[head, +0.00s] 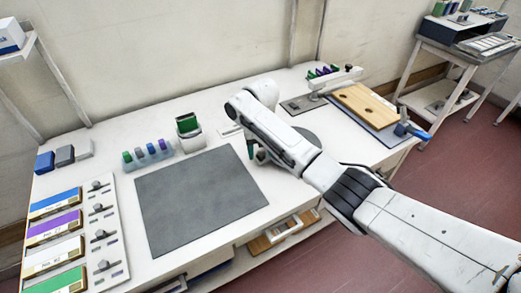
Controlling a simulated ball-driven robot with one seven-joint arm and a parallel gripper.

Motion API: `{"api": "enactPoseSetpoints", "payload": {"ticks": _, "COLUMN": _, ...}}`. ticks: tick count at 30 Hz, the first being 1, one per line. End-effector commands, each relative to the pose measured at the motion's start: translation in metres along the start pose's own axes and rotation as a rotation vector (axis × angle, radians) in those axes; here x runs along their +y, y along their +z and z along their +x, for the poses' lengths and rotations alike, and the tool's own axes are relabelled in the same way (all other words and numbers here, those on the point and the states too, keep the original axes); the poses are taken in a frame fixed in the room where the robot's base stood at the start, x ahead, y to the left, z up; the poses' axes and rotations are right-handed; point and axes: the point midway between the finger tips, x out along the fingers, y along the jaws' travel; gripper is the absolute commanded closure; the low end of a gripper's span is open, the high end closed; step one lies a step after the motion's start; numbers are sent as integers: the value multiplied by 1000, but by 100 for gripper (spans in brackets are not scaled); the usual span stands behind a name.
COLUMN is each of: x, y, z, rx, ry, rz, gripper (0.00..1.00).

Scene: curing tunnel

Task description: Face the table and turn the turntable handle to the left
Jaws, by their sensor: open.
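The turntable (309,136) is a grey disc on the white table (215,130), right of the dark grey mat. My arm crosses in front of it and hides much of it. I cannot make out its handle, which may be behind my arm or gripper. My gripper (256,154) points down beside the turntable's left side, near the mat's upper right corner. It is small and partly covered by my arm. Its jaws are open, and I see nothing held. Whether it touches anything is unclear.
A dark grey mat (198,200) lies flat and bare. Left are coloured labelled blocks (55,228) and a panel with knobs (104,235). A green-topped holder (188,130) stands behind the mat. Right are a wooden board (364,103) and blue-handled clamp (408,127).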

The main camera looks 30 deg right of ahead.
Motion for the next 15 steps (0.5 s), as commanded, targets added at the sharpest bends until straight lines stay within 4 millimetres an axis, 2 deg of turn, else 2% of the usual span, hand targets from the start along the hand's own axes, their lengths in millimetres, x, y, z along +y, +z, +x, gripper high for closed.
{"api": "enactPoseSetpoints", "payload": {"ticks": 5, "x": 0, "y": 0, "z": -1, "rx": 0, "ry": 0, "rz": 1, "gripper": 44}}
{"api": "enactPoseSetpoints", "payload": {"ticks": 8, "x": 0, "y": 1, "z": -10, "rx": -1, "ry": 1, "rz": 1, "gripper": 44}}
{"api": "enactPoseSetpoints", "payload": {"ticks": 15, "x": 0, "y": 1, "z": -52, "rx": -4, "ry": 1, "rz": 0, "gripper": 44}}
